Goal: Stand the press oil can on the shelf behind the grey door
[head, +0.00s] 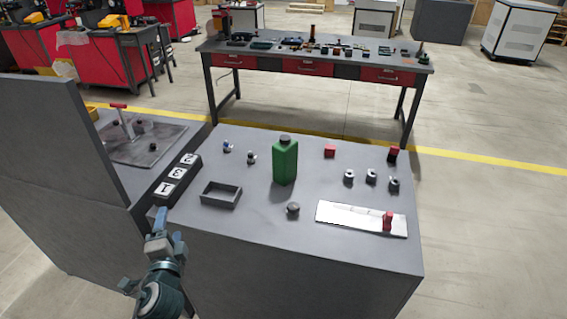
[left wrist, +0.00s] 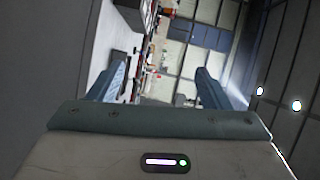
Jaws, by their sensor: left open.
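A green can with a dark cap (head: 285,162), which looks like the press oil can, stands upright on the grey bench top (head: 250,215), near its middle. A tall grey upright panel (head: 60,140) stands at the left; I cannot tell whether it is the grey door. No shelf shows behind it. My left gripper (head: 160,215) is at the bench's front left corner, well apart from the can. It is empty, and its two spread fingers show in the left wrist view (left wrist: 162,82). My right gripper is not in view.
A small dark tray (head: 221,195), a numbered block (head: 177,180), a round knob (head: 293,208) and a white plate with a red piece (head: 350,217) lie around the can. Several small parts sit at the right. A workbench with red drawers (head: 310,67) stands behind.

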